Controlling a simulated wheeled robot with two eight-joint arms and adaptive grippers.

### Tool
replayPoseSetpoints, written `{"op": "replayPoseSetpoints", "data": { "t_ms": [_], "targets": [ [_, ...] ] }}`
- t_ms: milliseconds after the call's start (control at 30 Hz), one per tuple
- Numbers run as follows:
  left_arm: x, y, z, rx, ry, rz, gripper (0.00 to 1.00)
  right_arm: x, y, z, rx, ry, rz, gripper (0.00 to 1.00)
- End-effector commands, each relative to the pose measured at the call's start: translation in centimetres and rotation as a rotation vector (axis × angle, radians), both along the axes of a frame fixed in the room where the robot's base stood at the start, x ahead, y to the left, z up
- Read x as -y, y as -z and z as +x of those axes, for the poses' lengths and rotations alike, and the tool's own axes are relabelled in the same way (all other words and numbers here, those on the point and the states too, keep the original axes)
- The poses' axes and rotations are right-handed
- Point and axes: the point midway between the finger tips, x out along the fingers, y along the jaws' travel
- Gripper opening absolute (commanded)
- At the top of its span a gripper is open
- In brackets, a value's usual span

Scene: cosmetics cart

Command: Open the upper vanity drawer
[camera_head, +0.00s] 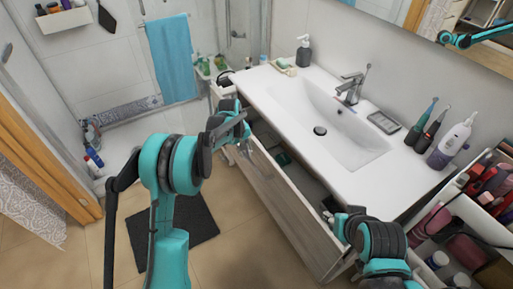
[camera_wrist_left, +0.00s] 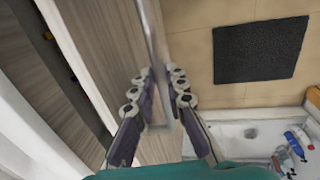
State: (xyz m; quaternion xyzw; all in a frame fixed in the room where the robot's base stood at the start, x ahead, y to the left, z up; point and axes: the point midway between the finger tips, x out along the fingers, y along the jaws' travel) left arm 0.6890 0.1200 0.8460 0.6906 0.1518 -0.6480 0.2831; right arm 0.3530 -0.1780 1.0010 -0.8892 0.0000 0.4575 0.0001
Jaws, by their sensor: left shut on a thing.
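The upper vanity drawer (camera_head: 285,195) has a wood-grain front and stands pulled out, with part of its inside showing below the white sink top. My left gripper (camera_head: 245,146) is at the far end of the drawer front. In the left wrist view my left gripper (camera_wrist_left: 160,90) is shut on the thin grey drawer handle (camera_wrist_left: 151,35), with one dark finger on each side of the bar. The wood drawer front (camera_wrist_left: 100,35) runs beside it. My right gripper (camera_head: 338,218) is near the drawer's near end; its fingers are too unclear to read.
The white sink top (camera_head: 270,90) holds a soap dispenser (camera_head: 304,52), a faucet (camera_head: 350,88) and toothbrushes (camera_head: 430,125). A cosmetics cart (camera_head: 470,210) stands at the right. A dark mat (camera_head: 190,235) lies on the tiled floor, which is otherwise mostly clear.

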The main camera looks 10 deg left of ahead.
Motion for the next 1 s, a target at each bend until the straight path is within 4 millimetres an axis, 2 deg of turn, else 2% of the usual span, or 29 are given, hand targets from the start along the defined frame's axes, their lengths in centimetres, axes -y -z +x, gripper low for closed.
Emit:
{"op": "replayPoseSetpoints", "data": {
  "t_ms": [33, 700, 1000],
  "targets": [
    [-1.0, 0.0, -0.6, -0.001, -0.004, 0.000, 0.00, 0.0, 0.0, 0.0, 0.000, 0.000, 0.000, 0.40],
    [-11.2, 0.0, -8.1, 0.000, -0.003, 0.000, 0.00, 0.0, 0.1, 0.0, 0.000, 0.000, 0.000, 0.40],
    [-15.2, 0.0, -11.0, 0.000, -0.003, 0.000, 0.00, 0.0, 0.1, 0.0, 0.000, 0.000, 0.000, 0.40]
  ]
}}
